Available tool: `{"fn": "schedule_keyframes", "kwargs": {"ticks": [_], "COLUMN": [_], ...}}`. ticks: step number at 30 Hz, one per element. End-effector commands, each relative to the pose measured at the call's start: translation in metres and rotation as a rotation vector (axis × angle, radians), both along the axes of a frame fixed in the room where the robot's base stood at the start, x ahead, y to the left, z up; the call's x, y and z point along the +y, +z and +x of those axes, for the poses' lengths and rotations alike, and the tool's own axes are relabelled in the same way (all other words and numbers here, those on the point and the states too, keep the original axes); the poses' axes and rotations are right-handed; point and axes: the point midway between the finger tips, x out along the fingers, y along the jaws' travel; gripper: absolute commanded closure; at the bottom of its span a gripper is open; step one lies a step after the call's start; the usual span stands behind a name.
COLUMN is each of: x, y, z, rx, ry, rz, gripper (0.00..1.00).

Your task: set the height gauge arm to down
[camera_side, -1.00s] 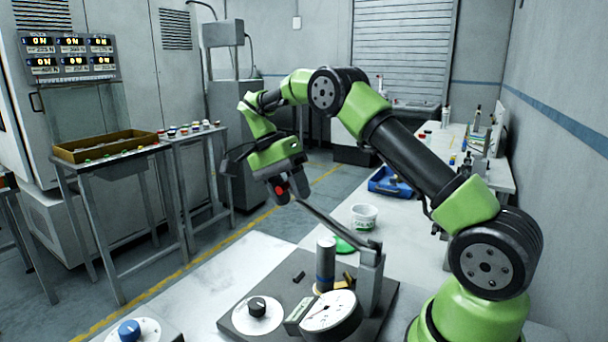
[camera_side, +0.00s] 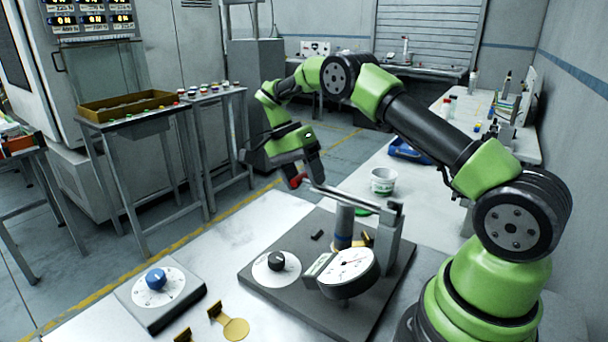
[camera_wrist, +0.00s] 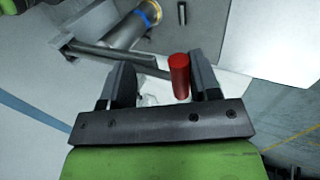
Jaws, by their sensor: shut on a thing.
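The height gauge arm (camera_side: 358,197) is a grey bar that runs from the top of an upright post (camera_side: 388,240) out to the left. In the side view it rises slightly toward its free end. A red handle (camera_side: 296,182) sits at that end and also shows in the wrist view as a red cylinder (camera_wrist: 180,77). My gripper (camera_side: 303,178) is shut on this handle. In the wrist view the handle stands between the two dark fingers, nearer the right one. A cylinder with a blue band (camera_side: 343,225) stands under the bar, apart from it.
The dark base plate (camera_side: 325,305) carries a dial gauge (camera_side: 347,268) and a black knob (camera_side: 276,259). A blue knob panel (camera_side: 160,295) and brass pieces (camera_side: 236,328) lie to the left. A white cup (camera_side: 383,182) stands behind.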

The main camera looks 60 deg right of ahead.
Motion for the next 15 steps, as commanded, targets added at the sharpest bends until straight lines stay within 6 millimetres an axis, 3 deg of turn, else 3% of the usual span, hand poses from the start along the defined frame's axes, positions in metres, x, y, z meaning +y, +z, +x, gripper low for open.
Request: {"fn": "schedule_keyframes", "kwargs": {"ticks": [5,6,7,15], "x": [-0.0027,-0.0027,-0.0027,-0.0030], "y": [-0.0069,-0.0070,-0.0069,-0.0019], "z": [-0.0069,-0.0070,-0.0069,-0.0064], "rx": [0.034,0.034,0.034,0.032], "ry": [-0.010,-0.010,-0.010,-0.009], "rz": [0.003,0.003,0.003,0.001], "gripper": [0.86,0.48,0.55,0.56]}}
